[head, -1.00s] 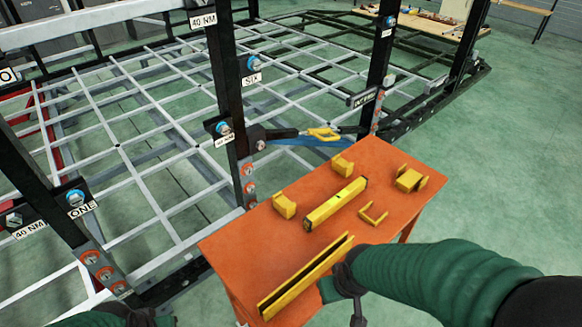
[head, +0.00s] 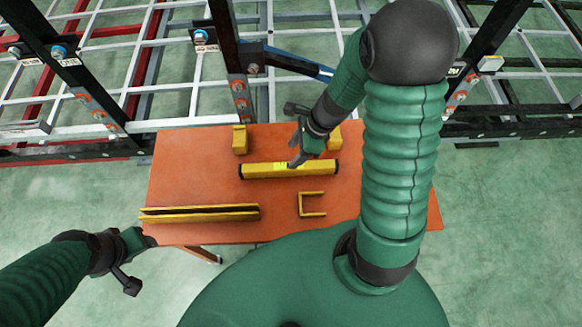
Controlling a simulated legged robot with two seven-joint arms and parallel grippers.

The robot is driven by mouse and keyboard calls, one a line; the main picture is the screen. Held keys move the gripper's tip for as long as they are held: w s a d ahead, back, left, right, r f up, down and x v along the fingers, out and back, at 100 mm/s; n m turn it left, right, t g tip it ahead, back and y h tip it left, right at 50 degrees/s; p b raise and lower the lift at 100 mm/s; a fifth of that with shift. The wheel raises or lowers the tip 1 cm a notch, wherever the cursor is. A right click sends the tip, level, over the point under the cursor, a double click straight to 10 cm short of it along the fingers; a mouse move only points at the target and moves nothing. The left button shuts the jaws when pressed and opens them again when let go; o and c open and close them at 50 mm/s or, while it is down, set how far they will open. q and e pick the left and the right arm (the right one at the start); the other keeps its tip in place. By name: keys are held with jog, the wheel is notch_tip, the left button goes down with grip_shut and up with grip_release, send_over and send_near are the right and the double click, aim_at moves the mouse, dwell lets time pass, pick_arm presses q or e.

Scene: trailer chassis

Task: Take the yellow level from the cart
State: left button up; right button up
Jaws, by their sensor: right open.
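The yellow level (head: 262,171), a long bar with dark ends, lies flat across the middle of the orange cart top (head: 185,185). My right gripper (head: 292,136) is open over the level. One finger reaches down to the level's near-middle, and the other points to the far side. I cannot tell whether that finger touches the level. My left gripper (head: 139,264) is empty with its fingers spread, off the cart's front left corner.
A long yellow channel (head: 200,213) lies at the cart's front left. A yellow U-shaped bracket (head: 312,205) lies in front of the level. Small yellow blocks (head: 240,139) stand behind it. The black trailer frame (head: 230,60) rises beyond the cart.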

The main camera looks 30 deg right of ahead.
jog(key=x, duration=0.3)
jog(key=f+b, duration=0.1)
jog(key=f, duration=0.1)
jog(key=a+f+b, duration=0.1)
jog(key=f, duration=0.2)
jog(key=shift+s, duration=0.15)
jog(key=shift+f, duration=0.2)
jog(key=shift+d, duration=0.25)
jog(key=shift+a+r, duration=0.1)
jog(key=shift+a, duration=0.25)
grip_shut()
pick_arm(q)
jog(key=f, duration=0.2)
jog(key=a+f, duration=0.1)
jog(key=shift+s+a, duration=0.1)
jog(key=shift+s, duration=0.15)
pick_arm(e)
jog(key=shift+d, duration=0.1)
